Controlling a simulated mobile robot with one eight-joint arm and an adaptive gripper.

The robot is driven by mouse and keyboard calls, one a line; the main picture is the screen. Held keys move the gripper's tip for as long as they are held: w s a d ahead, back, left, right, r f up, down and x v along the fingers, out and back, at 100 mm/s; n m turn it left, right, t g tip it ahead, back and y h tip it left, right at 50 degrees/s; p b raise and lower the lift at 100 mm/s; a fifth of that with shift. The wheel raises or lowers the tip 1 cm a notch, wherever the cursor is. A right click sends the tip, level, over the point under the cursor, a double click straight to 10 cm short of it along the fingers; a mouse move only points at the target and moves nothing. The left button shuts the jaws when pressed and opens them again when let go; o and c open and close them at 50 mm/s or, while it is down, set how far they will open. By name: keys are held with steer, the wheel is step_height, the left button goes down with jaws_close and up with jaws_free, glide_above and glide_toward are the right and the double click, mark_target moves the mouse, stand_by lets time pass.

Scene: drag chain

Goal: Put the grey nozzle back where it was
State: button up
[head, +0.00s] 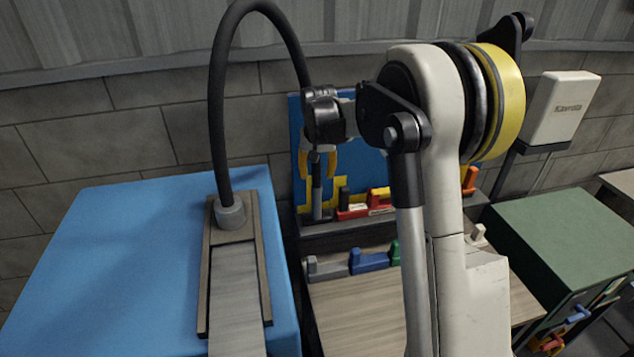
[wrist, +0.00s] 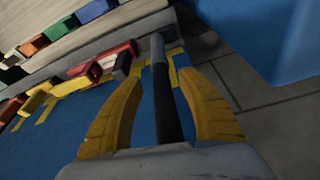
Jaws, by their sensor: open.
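A slim upright rod with grey and black sections, likely the grey nozzle (head: 317,190), stands before the blue board (head: 365,160). In the wrist view the rod (wrist: 158,60) runs between my two yellow fingers, its far end grey and its near part black. My gripper (head: 317,176) points down over it with its fingers apart. In the wrist view a gap shows between the rod and each finger of my gripper (wrist: 160,77). Whether the rod's lower end rests in a holder cannot be told. A grey L-shaped block (head: 326,271) lies on the wooden table.
Red (head: 352,212) and yellow (head: 341,185) pieces sit right of the rod by the board. Blue (head: 369,262) and green (head: 394,254) blocks lie on the table (head: 360,310). A blue box (head: 120,240) with a black hose (head: 217,120) stands left; a green cabinet (head: 565,235) stands right.

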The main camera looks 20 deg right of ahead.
steer(key=s+a+r+n+t, duration=0.1)
steer(key=s+a+r, duration=0.3)
steer(key=s, duration=0.4)
steer(key=s+a+r+n+t, duration=0.1)
steer(key=s+a+r, duration=0.2)
steer(key=s, duration=0.4)
steer(key=s+a+r+n+t, duration=0.1)
steer(key=s+a+r, duration=0.3)
steer(key=s, duration=0.4)
steer(key=s+a+f, duration=0.1)
steer(key=s+f, duration=0.1)
steer(key=s, duration=0.3)
steer(key=s+a+f+n+t+y, duration=0.1)
steer(key=s+f, duration=0.1)
steer(key=s, duration=0.3)
steer(key=shift+s+a, duration=0.25)
steer(key=shift+f, duration=0.1)
